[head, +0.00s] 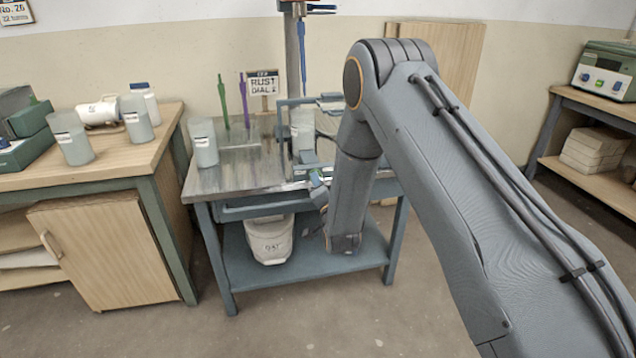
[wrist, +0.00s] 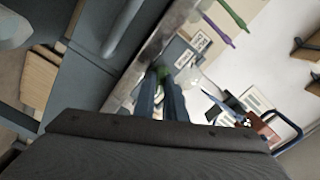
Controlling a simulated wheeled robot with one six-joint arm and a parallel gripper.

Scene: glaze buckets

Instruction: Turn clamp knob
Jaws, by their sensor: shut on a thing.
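My gripper (wrist: 161,84) reaches forward in the wrist view, its two dark fingers close together. They are shut on a small green part at their tips, which looks like the clamp knob (wrist: 161,71); the fingers hide much of it. In the head view my arm hides most of the gripper, at the front edge of the metal-topped bench (head: 240,175). The blue-grey clamp frame (head: 292,101) stands on this bench around a pale container (head: 302,135). A blue shaft (head: 302,60) hangs above the container from a mixer column (head: 292,35).
A pale cup (head: 203,143) stands at the bench's left, near green (head: 222,100) and purple (head: 244,100) tools and a "RUST" sign (head: 263,84). A white bucket (head: 270,240) sits on the lower shelf. A wooden side table (head: 110,160) holds several containers. Floor in front is clear.

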